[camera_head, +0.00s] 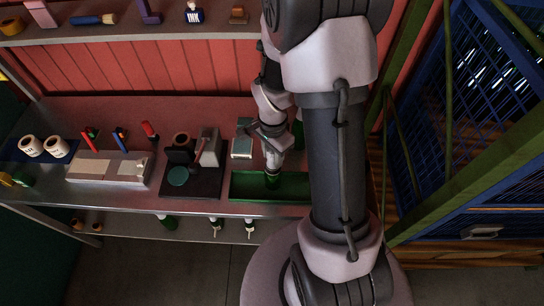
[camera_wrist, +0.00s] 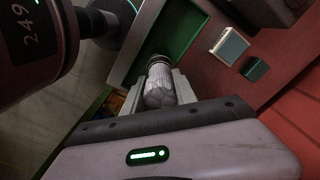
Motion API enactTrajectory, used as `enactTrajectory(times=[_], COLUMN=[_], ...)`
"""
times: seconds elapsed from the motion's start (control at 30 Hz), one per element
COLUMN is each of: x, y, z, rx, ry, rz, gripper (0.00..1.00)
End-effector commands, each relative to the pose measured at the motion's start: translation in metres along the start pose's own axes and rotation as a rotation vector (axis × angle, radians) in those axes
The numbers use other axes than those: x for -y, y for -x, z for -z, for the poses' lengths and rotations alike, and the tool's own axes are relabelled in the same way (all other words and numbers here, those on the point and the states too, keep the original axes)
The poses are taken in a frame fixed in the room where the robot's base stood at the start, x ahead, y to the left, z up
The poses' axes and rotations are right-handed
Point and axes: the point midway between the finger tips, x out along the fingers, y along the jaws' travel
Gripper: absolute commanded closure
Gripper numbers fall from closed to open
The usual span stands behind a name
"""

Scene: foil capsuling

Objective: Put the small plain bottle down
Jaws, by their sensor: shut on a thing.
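My gripper (camera_head: 272,168) is shut on the small plain bottle, at the green tray (camera_head: 245,187) on the right part of the bench.
A pale box (camera_head: 242,139) stands behind the tray; it also shows in the wrist view (camera_wrist: 229,46). A pale block (camera_head: 108,167) and white rolls (camera_head: 43,146) are further left. Bottles hang below the front edge.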

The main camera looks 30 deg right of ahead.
Motion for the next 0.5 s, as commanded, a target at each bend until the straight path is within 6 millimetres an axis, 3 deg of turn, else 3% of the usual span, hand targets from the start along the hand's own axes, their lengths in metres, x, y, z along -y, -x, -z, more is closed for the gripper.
enactTrajectory(times=[0.13, 0.5], x=[0.000, 0.000], y=[-0.020, -0.025], z=[-0.001, -0.001], rx=[0.001, 0.000], ry=[-0.001, -0.001], rz=[-0.001, 0.000], gripper=[1.00, 1.00])
